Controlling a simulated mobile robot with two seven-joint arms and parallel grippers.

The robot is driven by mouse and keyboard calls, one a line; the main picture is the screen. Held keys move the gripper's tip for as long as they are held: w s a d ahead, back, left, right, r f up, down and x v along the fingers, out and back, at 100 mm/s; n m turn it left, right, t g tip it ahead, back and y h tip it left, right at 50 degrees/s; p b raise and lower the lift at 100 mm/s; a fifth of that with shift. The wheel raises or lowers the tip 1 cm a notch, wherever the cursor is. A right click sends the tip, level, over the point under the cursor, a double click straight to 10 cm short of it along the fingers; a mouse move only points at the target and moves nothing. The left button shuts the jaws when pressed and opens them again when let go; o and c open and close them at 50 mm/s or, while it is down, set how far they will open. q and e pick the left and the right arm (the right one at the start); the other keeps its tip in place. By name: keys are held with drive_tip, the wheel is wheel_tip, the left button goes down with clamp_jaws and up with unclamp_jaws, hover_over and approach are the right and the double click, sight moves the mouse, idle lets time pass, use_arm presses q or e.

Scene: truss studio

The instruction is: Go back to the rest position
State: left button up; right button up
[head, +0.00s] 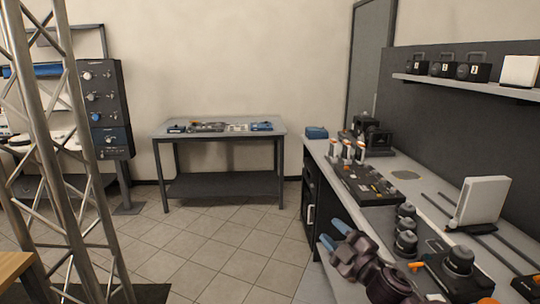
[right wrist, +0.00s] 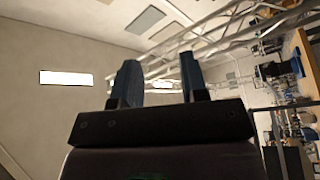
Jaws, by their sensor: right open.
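My right gripper (head: 334,236) shows at the lower middle of the head view, beside the front edge of the long counter on the right. Its two blue fingers are apart with nothing between them. In the right wrist view the same gripper (right wrist: 157,85) shows two upright dark blue fingers spread apart. The ceiling and a metal truss lie behind them. My left gripper is not in the head view.
The long counter (head: 405,176) on the right carries black devices, knobs and a white panel (head: 481,201). A grey table (head: 221,131) stands at the back wall. A metal truss (head: 50,140) rises at the left. The tiled floor (head: 220,245) between is clear.

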drive_tip(key=s+d+f+m+g+h, duration=0.2)
drive_tip(key=s+d+f+m+h, duration=0.1)
drive_tip(key=s+f, duration=0.6)
drive_tip(key=s+d+f+m+g+h, duration=0.1)
drive_tip(key=s+d+f+m+h, duration=0.3)
drive_tip(key=s+f+m, duration=0.4)
drive_tip(key=s+d+f+m+g+h, duration=0.2)
drive_tip(key=s+d+f+m, duration=0.3)
drive_tip(key=s+f, duration=0.6)
drive_tip(key=s+m+h, duration=0.1)
drive_tip(key=s, duration=0.2)
drive_tip(key=shift+d+f+g+h, duration=0.2)
drive_tip(key=shift+f+g+h, duration=0.1)
drive_tip(key=shift+h, duration=0.1)
drive_tip(key=shift+s, duration=0.1)
